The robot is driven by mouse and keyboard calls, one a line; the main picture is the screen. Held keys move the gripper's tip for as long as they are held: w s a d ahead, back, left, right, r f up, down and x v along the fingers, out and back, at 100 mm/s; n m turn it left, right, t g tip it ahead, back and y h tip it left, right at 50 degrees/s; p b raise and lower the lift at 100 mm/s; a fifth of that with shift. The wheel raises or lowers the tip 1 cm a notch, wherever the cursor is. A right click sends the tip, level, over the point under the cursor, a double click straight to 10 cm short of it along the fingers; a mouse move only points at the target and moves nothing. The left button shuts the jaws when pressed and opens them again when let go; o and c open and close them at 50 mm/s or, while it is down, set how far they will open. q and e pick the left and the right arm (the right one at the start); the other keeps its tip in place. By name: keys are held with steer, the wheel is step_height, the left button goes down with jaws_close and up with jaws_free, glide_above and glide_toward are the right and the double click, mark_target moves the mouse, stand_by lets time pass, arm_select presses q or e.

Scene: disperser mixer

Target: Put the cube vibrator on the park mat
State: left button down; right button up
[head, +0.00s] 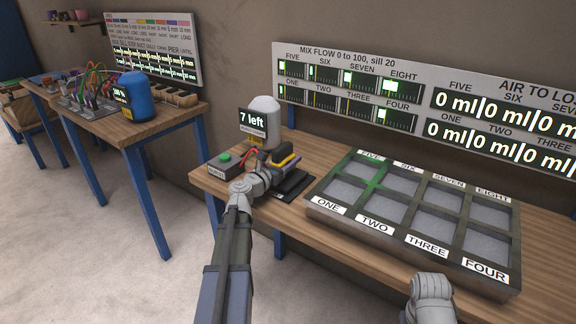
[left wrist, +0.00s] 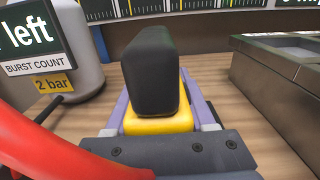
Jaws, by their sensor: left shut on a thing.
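The cube vibrator (head: 284,159), a black rounded block with a yellow base, is in my left gripper (head: 281,166). In the left wrist view its black body (left wrist: 152,75) stands up between the purple fingers, above the yellow part (left wrist: 158,121). The fingers are shut on it. A flat dark pad (head: 297,187), which looks like the park mat, lies on the bench just right of and below the gripper, partly hidden. I cannot tell the vibrator's height above it. Only a grey link of my right arm shows at the bottom; its fingers are out of view.
A mould tray (head: 407,221) with several compartments stands to the right. A grey tank (head: 264,117) with a "7 left" sign stands behind the gripper. A box with a green button (head: 224,159) is at left. A red hose (left wrist: 65,145) crosses the wrist view.

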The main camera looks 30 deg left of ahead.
arm_select(q)
steer(key=shift+r, duration=0.1)
steer(key=shift+f, duration=0.2)
steer(key=shift+c, duration=1.2)
jaws_free()
steer(key=shift+r, duration=0.2)
steer(key=s, duration=0.8)
steer(key=s+a, duration=0.1)
steer(key=s, duration=0.3)
